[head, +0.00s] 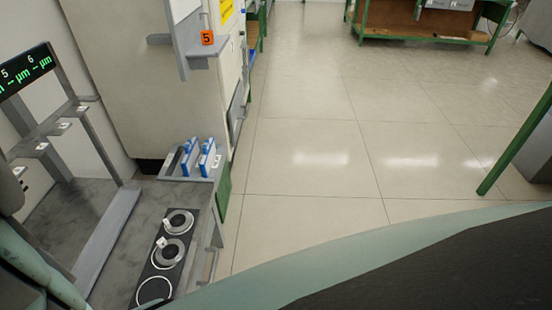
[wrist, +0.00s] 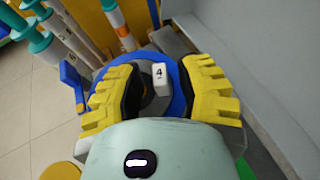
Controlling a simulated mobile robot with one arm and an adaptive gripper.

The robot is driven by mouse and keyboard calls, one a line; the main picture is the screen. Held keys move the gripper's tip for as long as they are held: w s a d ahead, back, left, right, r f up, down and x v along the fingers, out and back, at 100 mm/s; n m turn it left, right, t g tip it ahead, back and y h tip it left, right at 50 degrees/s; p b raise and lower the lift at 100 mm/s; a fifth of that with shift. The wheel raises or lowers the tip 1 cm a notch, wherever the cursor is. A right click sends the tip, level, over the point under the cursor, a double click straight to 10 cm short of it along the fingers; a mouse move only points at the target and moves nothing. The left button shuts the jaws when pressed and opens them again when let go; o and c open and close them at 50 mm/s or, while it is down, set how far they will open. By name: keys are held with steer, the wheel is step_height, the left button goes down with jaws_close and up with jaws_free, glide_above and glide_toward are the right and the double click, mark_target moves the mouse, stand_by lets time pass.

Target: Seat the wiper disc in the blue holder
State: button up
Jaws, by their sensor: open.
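In the wrist view, my gripper (wrist: 158,78) is open. Its two yellow ribbed fingers stand on either side of a dark grey disc (wrist: 150,102) with a white tag (wrist: 160,69) marked 4. The disc lies inside the ring of the blue holder (wrist: 180,104), and part of both is hidden by the fingers and my gripper's body. I cannot tell whether the disc sits flat in it or whether the fingers touch it. The head view does not show my gripper or the blue holder.
In the wrist view, white rods (wrist: 78,32) with orange and teal parts stand at upper left, near a blue lever-like part (wrist: 72,80). In the head view, a black plate (head: 150,268) holds two tagged silver discs (head: 172,251) and an empty white ring; open floor (head: 320,150) lies right.

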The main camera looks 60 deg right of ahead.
steer(key=p+v, duration=0.2)
steer(key=v, duration=1)
steer(key=shift+r, duration=0.15)
